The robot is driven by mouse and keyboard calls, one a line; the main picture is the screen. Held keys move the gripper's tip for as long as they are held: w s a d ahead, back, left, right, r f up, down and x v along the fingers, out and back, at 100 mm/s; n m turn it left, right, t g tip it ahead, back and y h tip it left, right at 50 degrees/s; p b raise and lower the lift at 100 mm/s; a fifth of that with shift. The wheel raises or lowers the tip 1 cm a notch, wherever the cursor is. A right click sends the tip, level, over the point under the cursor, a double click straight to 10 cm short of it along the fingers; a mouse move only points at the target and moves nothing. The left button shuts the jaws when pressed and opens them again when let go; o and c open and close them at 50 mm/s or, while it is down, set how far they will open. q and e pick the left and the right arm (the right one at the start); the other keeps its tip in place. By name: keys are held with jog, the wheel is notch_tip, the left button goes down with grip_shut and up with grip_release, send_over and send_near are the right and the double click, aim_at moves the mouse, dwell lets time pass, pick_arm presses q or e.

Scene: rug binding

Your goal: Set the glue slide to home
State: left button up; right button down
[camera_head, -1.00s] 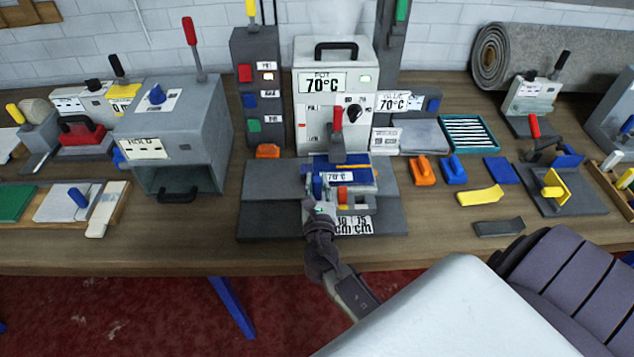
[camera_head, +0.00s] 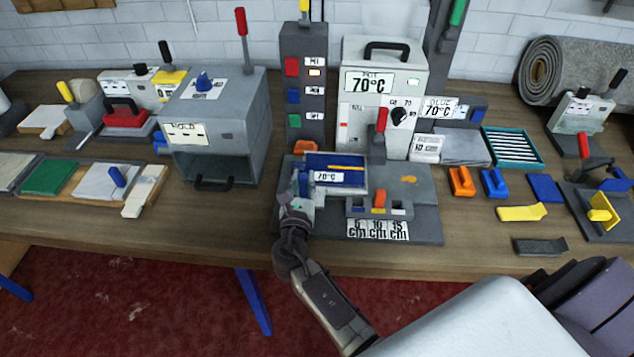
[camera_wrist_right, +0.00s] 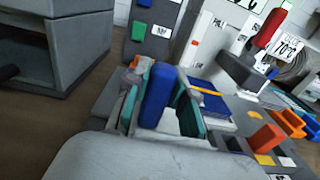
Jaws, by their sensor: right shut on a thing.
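The glue slide (camera_head: 335,162) is a blue-topped tray with a 70°C label, lying at the left part of a grey stepped base (camera_head: 425,225). Its upright blue handle (camera_head: 304,182) stands at its front left corner. My right gripper (camera_head: 298,204) is shut on this handle; in the right wrist view its teal finger pads stand on both sides of the blue handle (camera_wrist_right: 158,95). A cm scale (camera_head: 378,229) and an orange marker (camera_head: 379,200) sit at the base's front, right of the gripper. My left gripper is out of view.
The glue unit (camera_head: 385,95) stands behind the base, with a red-handled lever (camera_head: 381,120) close to the slide's right end. A grey oven-like box (camera_head: 215,125) stands to the left. Orange (camera_head: 461,182) and blue (camera_head: 494,183) blocks lie to the right.

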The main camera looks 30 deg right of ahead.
jog(key=shift+w+a, duration=0.1)
jog(key=shift+a, duration=0.25)
jog(key=shift+d, duration=0.15)
jog(key=c, duration=1.4)
grip_release()
jog(key=o, duration=0.4)
jog(key=shift+w+a, duration=0.1)
jog(key=shift+a, duration=0.1)
jog(key=shift+o, duration=0.2)
jog(key=shift+d, duration=0.15)
jog(key=shift+s, duration=0.3)
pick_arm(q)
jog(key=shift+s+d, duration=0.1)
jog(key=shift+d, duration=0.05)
pick_arm(e)
jog(key=v, duration=1.1)
jog(key=shift+s+a, duration=0.25)
